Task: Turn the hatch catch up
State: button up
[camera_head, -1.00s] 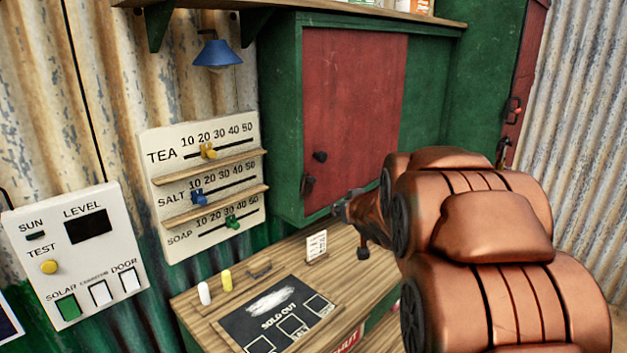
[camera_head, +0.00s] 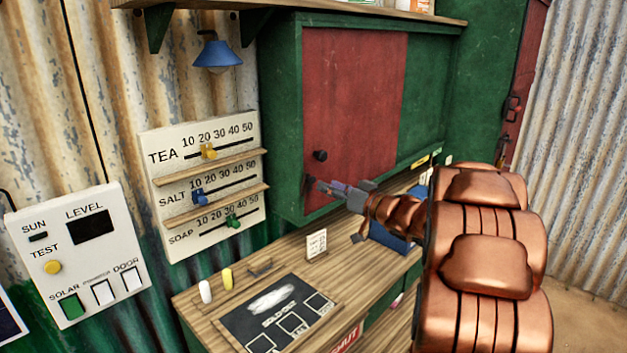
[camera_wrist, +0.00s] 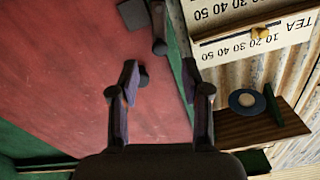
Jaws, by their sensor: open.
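The red hatch (camera_head: 350,100) is set in a green cabinet, with a dark round knob (camera_head: 320,155) low at its left edge. The dark hatch catch (camera_head: 309,186) sits just below the knob, partly hidden by my gripper (camera_head: 322,188). In the wrist view, which is upside down, the catch (camera_wrist: 158,28) is at the top, by the hatch edge. My open gripper (camera_wrist: 160,82) has its fingers apart and nothing between them. The knob (camera_wrist: 140,76) shows beside the left fingertip. The catch lies beyond the fingertips; I cannot tell whether they touch it.
A slider board (camera_head: 165,215) marked TEA, SALT and SOAP hangs left of the cabinet. A blue lamp (camera_head: 217,53) hangs above it. The wooden counter (camera_head: 235,257) below holds a small card (camera_head: 316,244), a sold-out board (camera_head: 240,328) and chalk pieces. A blue object (camera_head: 390,240) stands under my arm.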

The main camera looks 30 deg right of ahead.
aim_at(314, 180)
jog(key=p+x, duration=0.1)
jog(key=x, duration=0.5)
jog(key=shift+w, duration=0.3)
grip_shut()
